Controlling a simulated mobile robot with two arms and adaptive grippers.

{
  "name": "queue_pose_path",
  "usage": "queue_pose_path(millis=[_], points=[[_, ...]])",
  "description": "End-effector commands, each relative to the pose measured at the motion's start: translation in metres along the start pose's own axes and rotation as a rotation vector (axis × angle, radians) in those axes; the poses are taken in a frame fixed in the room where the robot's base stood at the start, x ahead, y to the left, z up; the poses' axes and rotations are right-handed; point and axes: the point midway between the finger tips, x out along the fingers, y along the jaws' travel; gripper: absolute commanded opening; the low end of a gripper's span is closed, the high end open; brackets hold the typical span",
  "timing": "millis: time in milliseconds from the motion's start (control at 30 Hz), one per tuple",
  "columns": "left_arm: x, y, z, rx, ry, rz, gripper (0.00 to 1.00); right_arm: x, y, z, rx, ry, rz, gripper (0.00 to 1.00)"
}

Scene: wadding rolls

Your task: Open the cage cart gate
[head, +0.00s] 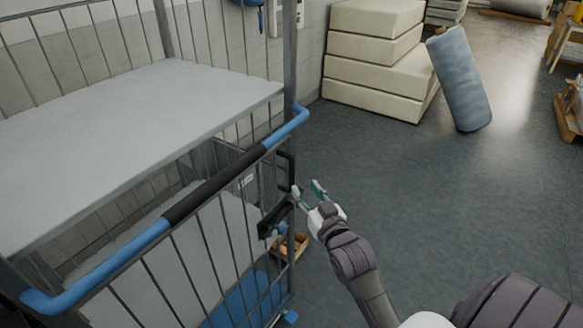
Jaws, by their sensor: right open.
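The cage cart (289,60) fills the left of the head view, with grey bars and a pale shelf. Its gate (205,245) is a barred panel along the front, closed across the lower part. A blue rail with a black grip (215,186) runs along the gate's top. A dark latch (272,217) sits at the gate's right end, beside the corner post. My right gripper (307,190) is open and empty, just right of the latch. Whether a fingertip touches the latch I cannot tell. My left gripper is not in view.
Cream foam blocks (375,60) are stacked by the wall at the back. A blue-grey wadding roll (460,80) stands tilted beside them. A small wooden crate (301,245) is on the floor behind the latch.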

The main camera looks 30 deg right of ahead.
Motion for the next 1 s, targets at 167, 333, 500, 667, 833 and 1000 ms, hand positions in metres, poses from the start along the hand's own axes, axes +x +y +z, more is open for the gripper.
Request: queue_pose_path(millis=[167, 333, 500, 667, 833, 1000], points=[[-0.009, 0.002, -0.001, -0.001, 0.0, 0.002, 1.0, 0.041, -0.001, -0.003, 0.0, 0.002, -0.001, 0.41], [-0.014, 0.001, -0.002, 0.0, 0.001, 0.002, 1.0, 0.072, 0.0, -0.002, -0.001, 0.0, -0.001, 0.41], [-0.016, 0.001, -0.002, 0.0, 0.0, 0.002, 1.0, 0.09, -0.001, -0.001, 0.0, 0.001, -0.002, 0.41], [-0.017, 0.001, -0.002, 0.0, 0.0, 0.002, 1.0, 0.096, -0.001, 0.0, -0.001, 0.0, -0.002, 0.41], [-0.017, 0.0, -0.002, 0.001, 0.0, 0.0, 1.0, 0.096, -0.001, 0.0, -0.001, -0.001, -0.002, 0.41], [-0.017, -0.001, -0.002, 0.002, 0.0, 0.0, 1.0, 0.096, -0.001, 0.0, -0.001, -0.001, -0.002, 0.23]])
